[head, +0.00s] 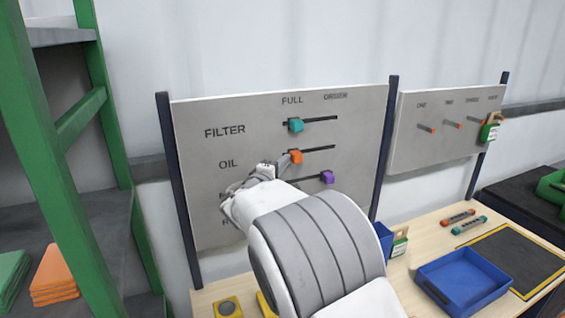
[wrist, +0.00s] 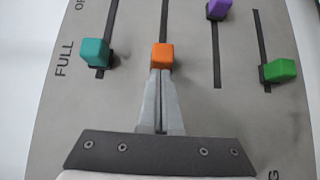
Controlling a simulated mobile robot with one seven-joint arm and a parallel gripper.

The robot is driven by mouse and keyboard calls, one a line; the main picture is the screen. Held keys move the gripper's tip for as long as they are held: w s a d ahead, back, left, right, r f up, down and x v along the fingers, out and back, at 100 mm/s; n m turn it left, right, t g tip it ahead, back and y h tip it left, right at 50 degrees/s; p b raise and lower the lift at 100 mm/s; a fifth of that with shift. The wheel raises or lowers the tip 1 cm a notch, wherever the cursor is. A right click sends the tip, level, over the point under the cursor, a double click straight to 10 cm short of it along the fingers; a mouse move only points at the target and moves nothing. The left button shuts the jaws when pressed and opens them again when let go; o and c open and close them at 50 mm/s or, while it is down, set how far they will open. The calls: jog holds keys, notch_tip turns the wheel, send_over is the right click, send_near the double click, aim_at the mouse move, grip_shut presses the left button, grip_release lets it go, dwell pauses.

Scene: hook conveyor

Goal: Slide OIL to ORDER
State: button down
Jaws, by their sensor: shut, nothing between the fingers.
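The slider board (head: 215,185) stands upright and carries coloured knobs on slots, with FULL printed over the left end and ORDER over the right. The orange knob (head: 296,157) is on the OIL row, near the FULL end; its slot runs on toward ORDER. My gripper (head: 287,163) is shut and empty, its fingertips at the FULL side of the orange knob. In the wrist view the closed fingertips (wrist: 160,74) meet the lower edge of the orange knob (wrist: 162,54); whether they press on it I cannot tell.
The teal knob (head: 295,125) is at the FULL end of the FILTER row above. The purple knob (head: 327,177) sits further right on the row below. The green knob (wrist: 278,71) shows only in the wrist view. A hook board (head: 440,145) and blue tray (head: 463,282) are at right.

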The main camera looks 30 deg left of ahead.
jog(key=w+d+b, duration=0.2)
jog(key=b, duration=0.1)
jog(key=w+d+b, duration=0.2)
jog(key=w+b, duration=0.1)
jog(key=b, duration=0.1)
jog(key=w+d+b, duration=0.2)
jog(key=w+b, duration=0.1)
jog(key=shift+w+d+f, duration=0.15)
jog(key=shift+w+d, duration=0.05)
jog(key=shift+d, duration=0.2)
jog(key=shift+w+d+r+b, duration=0.25)
jog(key=shift+w+b, duration=0.05)
jog(key=shift+b, duration=0.05)
jog(key=shift+s+a+f+b, duration=0.1)
jog(key=shift+s+a+b, duration=0.1)
jog(key=shift+b, duration=0.1)
jog(key=s+a+b, duration=0.1)
jog(key=s+b, duration=0.3)
jog(key=s, duration=0.9)
jog(key=shift+a, duration=0.15)
